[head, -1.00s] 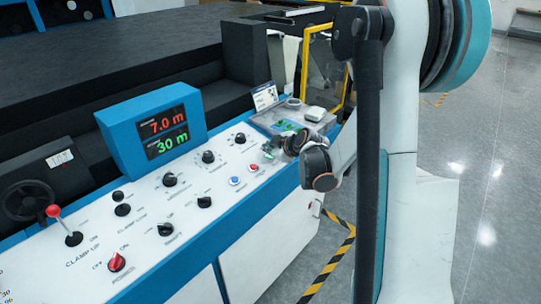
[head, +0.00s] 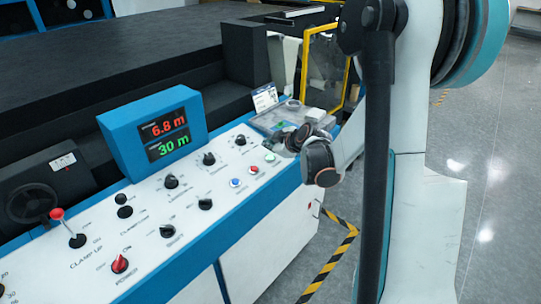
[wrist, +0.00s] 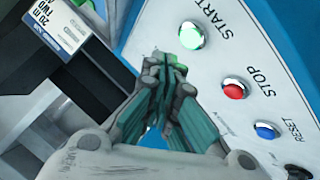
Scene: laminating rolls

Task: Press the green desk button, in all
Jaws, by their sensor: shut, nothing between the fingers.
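The green button (head: 270,157), labelled START in the wrist view, sits on the white control panel (head: 222,220). In the wrist view the green button (wrist: 191,35) looks bright, as if lit, and is fully uncovered. My gripper (head: 284,138) is at the far right end of the panel, just beyond the green button in the head view. In the wrist view my gripper's closed fingers (wrist: 173,64) are left of and below the green button, apart from it in the picture. They hold nothing.
A red STOP button (wrist: 234,88) and a blue RESET button (wrist: 266,131) line up beside the green one. Black knobs and a blue display box (head: 152,135) reading 6.8 m and 30 m are further left. A small card (head: 265,97) stands behind my gripper.

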